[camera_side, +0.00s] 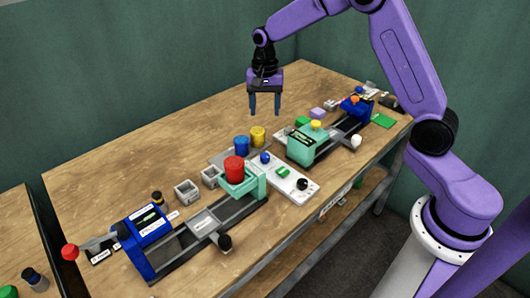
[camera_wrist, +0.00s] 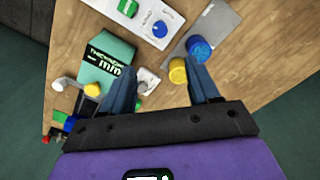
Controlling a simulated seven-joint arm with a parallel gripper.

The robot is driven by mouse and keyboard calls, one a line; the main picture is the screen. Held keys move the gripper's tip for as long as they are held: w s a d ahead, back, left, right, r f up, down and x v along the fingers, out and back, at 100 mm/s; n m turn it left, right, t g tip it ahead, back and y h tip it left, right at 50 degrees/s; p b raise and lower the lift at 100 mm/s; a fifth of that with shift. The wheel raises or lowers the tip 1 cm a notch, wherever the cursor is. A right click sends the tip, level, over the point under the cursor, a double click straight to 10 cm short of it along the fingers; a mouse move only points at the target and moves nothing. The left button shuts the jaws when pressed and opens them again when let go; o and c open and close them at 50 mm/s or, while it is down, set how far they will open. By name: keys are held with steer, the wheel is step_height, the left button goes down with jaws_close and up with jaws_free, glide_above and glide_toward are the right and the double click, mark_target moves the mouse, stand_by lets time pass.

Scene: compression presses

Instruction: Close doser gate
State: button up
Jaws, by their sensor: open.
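My gripper (camera_side: 265,110) is open and empty, pointing down above the back middle of the table. Its two fingers also show spread apart in the wrist view (camera_wrist: 162,88). A red cup (camera_side: 235,168) sits on a teal frame (camera_side: 253,187) over the rail of the left press, possibly the doser. A teal unit (camera_side: 307,146) stands on the right rail with a yellow knob (camera_side: 316,124) on top; its labelled face shows in the wrist view (camera_wrist: 105,62). My gripper is apart from both. I cannot make out which part is the doser gate, or its position.
A white control panel (camera_side: 296,188) lies between the presses. A blue press head (camera_side: 147,226) is at the left. The table's back left is clear.

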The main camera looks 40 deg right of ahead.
mark_target(265, 155)
step_height(265, 155, down, 17)
steer(key=shift+f, duration=0.15)
stand_by(0.5)
steer(key=c, duration=1)
